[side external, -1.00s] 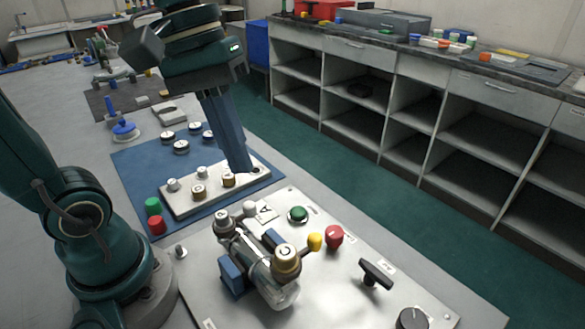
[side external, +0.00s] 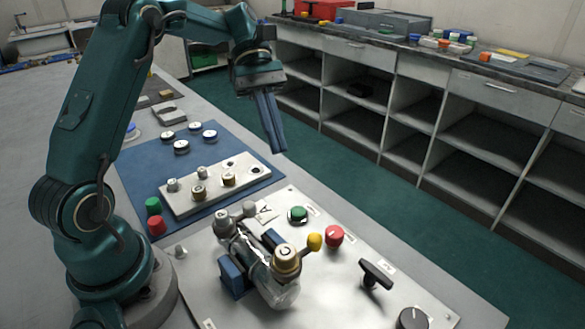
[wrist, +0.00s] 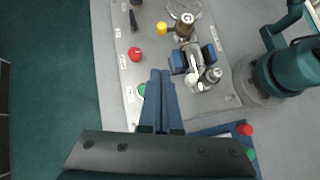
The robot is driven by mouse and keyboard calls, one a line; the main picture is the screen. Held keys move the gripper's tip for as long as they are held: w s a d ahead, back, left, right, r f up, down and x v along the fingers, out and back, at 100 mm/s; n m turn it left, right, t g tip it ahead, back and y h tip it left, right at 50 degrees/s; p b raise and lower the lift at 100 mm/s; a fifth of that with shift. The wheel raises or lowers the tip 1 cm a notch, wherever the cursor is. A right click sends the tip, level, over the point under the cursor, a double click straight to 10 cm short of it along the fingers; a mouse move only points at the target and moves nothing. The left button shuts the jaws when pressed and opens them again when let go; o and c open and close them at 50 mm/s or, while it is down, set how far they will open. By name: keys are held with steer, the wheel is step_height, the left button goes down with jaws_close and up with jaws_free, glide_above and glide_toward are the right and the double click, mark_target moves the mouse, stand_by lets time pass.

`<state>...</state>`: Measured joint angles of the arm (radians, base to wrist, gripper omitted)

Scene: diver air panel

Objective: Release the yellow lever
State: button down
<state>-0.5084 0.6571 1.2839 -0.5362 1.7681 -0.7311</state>
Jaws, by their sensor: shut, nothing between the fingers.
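The yellow lever (side external: 314,242) is a yellow knob on a short arm beside the brass cap marked C (side external: 286,259), on the light grey panel (side external: 335,290). In the wrist view the yellow knob (wrist: 161,28) shows near the top, left of the brass cap (wrist: 186,20). My gripper (side external: 281,150) is shut and empty. It hangs in the air beyond the panel's far edge, apart from the lever. In the wrist view my blue fingertips (wrist: 160,74) are together and partly cover the green button (wrist: 142,90).
A red knob (side external: 334,235), green button (side external: 298,214) and black T-handle (side external: 375,273) stand near the lever. A clear cylinder in blue clamps (side external: 232,276) lies beside it. A white block with pegs (side external: 215,190) rests on the blue mat (side external: 138,168). Open shelves (side external: 430,140) stand across the floor.

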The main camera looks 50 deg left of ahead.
steer(key=shift+a+f, duration=0.2)
steer(key=shift+a, duration=0.05)
steer(key=shift+d, duration=0.1)
glide_toward(309, 246)
step_height(309, 246, down, 5)
steer(key=d, duration=0.2)
steer(key=shift+w+d, duration=0.15)
steer(key=shift+d, duration=0.3)
stand_by(0.5)
steer(key=shift+w+d+m+g, duration=0.2)
steer(key=shift+m+g, duration=0.1)
steer(key=shift+g, duration=0.1)
